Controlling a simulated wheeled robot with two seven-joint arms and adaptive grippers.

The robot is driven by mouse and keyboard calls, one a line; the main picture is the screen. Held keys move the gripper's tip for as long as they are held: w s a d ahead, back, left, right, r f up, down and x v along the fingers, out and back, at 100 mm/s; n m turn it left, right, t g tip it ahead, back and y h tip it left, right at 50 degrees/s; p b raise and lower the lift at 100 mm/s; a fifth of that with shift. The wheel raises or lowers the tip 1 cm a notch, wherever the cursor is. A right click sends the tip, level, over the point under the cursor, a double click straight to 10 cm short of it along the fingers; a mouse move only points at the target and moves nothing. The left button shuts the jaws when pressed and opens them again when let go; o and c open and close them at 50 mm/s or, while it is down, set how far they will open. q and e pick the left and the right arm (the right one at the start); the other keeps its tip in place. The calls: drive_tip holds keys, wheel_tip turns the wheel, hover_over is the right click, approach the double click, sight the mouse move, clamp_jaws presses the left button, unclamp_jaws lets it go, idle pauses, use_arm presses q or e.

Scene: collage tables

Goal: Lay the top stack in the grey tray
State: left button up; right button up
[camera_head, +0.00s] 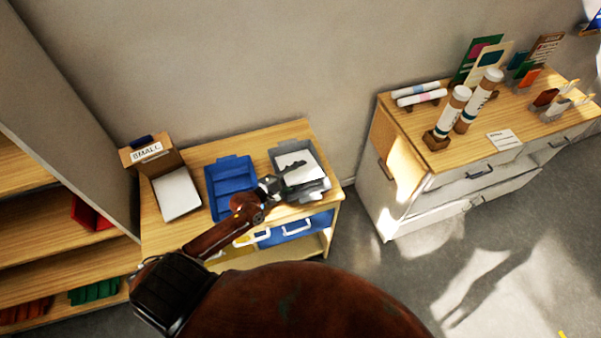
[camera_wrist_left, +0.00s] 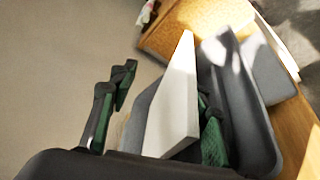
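A white paper stack (camera_head: 298,165) sits in the grey tray (camera_head: 323,187) at the right of the small wooden table. In the left wrist view the white stack (camera_wrist_left: 176,108) lies between grey tray walls (camera_wrist_left: 252,110). My left gripper (camera_head: 287,177) is over the tray at the stack's left side, partly covering it. In the wrist view its green-padded fingers (camera_wrist_left: 160,112) are spread apart, with the stack between them. The stack is close to the right finger, and a gap shows beside the left finger. Contact is unclear. My right gripper is not in view.
A blue tray (camera_head: 231,181) stands left of the grey one. Another white stack (camera_head: 178,194) lies beside it, before a box labelled SMALL (camera_head: 150,153). A blue bin (camera_head: 296,227) is under the tabletop. A cabinet (camera_head: 440,165) with tubes stands right; a shelf is left.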

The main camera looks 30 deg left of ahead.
use_arm(q)
drive_tip(key=shift+r, duration=0.1)
drive_tip(key=s+d+r+p, duration=0.1)
drive_tip(key=p, duration=0.1)
drive_tip(key=s+d+r+p, duration=0.1)
drive_tip(key=s+d+p, duration=0.1)
drive_tip(key=p, duration=0.1)
drive_tip(key=s+d+r+p, duration=0.1)
drive_tip(key=d+p, duration=0.1)
drive_tip(key=p, duration=0.1)
drive_tip(key=shift+s+d+r, duration=0.25)
drive_tip(key=shift+s+r, duration=0.05)
drive_tip(key=shift+s, duration=0.1)
drive_tip(key=shift+s+d+r+p, duration=0.1)
drive_tip(key=shift+s+d+p, duration=0.2)
drive_tip(key=shift+s+d, duration=0.05)
wheel_tip(320, 180, up, 6)
drive_tip(key=s+d+p, duration=0.1)
drive_tip(key=d+p, duration=0.1)
drive_tip(key=p, duration=0.5)
drive_tip(key=shift+s, duration=0.4)
drive_tip(key=shift+d, duration=0.1)
